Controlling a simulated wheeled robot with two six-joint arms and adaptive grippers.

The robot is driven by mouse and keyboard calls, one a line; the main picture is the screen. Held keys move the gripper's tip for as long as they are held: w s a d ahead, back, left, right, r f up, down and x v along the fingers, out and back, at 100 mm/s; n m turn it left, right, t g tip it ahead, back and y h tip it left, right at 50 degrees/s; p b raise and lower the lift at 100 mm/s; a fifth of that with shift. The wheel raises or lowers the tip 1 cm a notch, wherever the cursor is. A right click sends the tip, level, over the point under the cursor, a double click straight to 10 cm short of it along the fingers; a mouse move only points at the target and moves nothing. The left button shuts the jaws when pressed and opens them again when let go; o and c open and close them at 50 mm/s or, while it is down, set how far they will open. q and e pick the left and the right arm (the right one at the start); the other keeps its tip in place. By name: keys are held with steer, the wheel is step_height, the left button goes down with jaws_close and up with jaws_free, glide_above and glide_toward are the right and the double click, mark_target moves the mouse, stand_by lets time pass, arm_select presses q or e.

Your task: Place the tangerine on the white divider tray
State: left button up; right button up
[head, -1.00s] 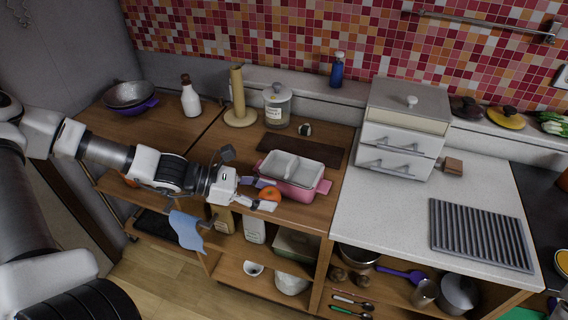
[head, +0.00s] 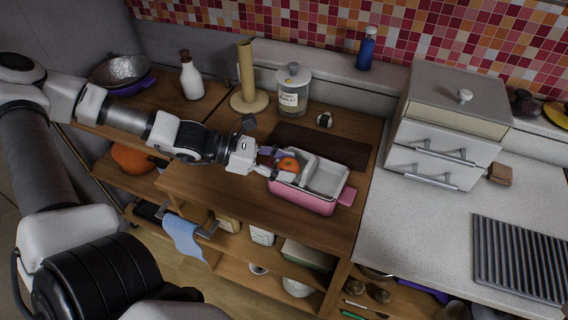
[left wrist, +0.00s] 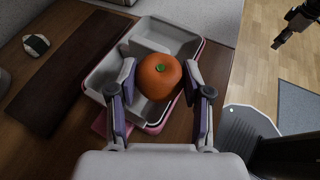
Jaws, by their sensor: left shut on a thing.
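The orange tangerine (head: 289,164) is held between the fingers of my left gripper (head: 277,166). In the left wrist view the tangerine (left wrist: 159,76) sits between both finger pads (left wrist: 163,92), its green stem spot facing the camera. The white divider tray (head: 327,179) has two compartments and sits inside a pink dish (head: 304,197). The tangerine is over the tray's left compartment; I cannot tell whether it touches the tray. The right compartment looks empty. A dark shape (left wrist: 298,22) at the upper right of the left wrist view may be my right gripper; its fingers are unclear.
A dark brown board (head: 330,148) lies behind the tray, with a rice ball (head: 324,119) beyond it. A lidded jar (head: 293,93) and a paper towel stand (head: 247,88) are at the back. A white drawer unit (head: 442,153) stands at the right.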

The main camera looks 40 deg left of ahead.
arm_select(q)
steer(key=shift+w+a, duration=0.1)
steer(key=shift+w, duration=0.05)
steer(key=shift+a+f, duration=0.1)
steer(key=shift+f, duration=0.15)
steer(key=shift+f+b, duration=0.35)
steer(key=shift+b, duration=0.3)
steer(key=o, duration=1.2)
steer(key=shift+c, duration=0.2)
